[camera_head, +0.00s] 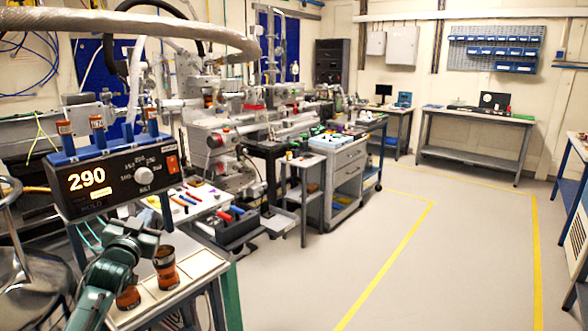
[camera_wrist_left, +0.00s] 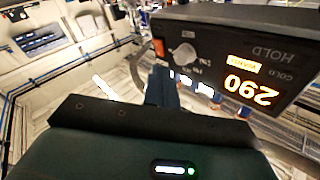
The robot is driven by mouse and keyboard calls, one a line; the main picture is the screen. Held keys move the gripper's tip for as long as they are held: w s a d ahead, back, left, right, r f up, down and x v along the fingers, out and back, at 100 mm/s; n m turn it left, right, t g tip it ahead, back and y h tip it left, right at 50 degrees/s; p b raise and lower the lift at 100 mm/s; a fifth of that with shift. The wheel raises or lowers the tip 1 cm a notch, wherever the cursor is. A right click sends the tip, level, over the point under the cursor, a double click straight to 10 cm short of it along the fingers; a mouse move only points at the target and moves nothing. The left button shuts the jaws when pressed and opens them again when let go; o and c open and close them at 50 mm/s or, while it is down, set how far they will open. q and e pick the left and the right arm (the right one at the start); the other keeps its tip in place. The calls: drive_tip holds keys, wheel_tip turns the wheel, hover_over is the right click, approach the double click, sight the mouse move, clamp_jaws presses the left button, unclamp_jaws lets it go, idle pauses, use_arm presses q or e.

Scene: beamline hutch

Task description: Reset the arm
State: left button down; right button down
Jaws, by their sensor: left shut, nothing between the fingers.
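My left arm, dark green, comes in from the lower left in the head view. My left gripper (camera_head: 138,238) is shut and empty, in front of and below a black control box (camera_head: 115,184). The box has a lit display reading 290, a knob and an orange-red switch. In the left wrist view the same box (camera_wrist_left: 225,62) appears upside down at the upper right, close to the wrist. The fingertips are hard to make out there. My right gripper is not in view.
Two amber jars (camera_head: 165,268) stand on a pale-topped bench (camera_head: 190,262) beside and below my left gripper. Orange-capped vials (camera_head: 97,124) stand in a blue rack above the box. A tool-covered table (camera_head: 200,203) lies behind. The floor (camera_head: 330,245) to the right is clear.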

use_arm(q)
drive_tip(key=s+f+g, duration=0.1)
drive_tip(key=f, duration=0.2)
drive_tip(key=s+d+f+g, duration=0.1)
drive_tip(key=f, duration=0.2)
drive_tip(key=s+d+f, duration=0.1)
drive_tip(key=f, duration=0.2)
drive_tip(key=shift+s+d+f+g, duration=0.15)
drive_tip(key=shift+d+g, duration=0.1)
drive_tip(key=shift+g, duration=0.15)
drive_tip(key=s+d+f+g+h, duration=0.25)
drive_tip(key=s+d+f, duration=0.55)
drive_tip(key=s+f, duration=0.55)
drive_tip(key=s+d+f+g, duration=0.1)
drive_tip(key=s+d+f, duration=0.1)
drive_tip(key=s, duration=0.5)
drive_tip(key=s+d+f+g+h, duration=0.1)
drive_tip(key=s+d+f, duration=0.2)
drive_tip(key=s, duration=0.5)
drive_tip(key=s+d+f+g+h, duration=0.1)
drive_tip(key=s+d, duration=0.3)
drive_tip(key=s, duration=0.4)
drive_tip(key=shift+d+f, duration=0.4)
drive_tip(key=shift+f, duration=0.45)
drive_tip(key=shift+s+a, duration=0.1)
drive_tip(key=shift+s, duration=0.05)
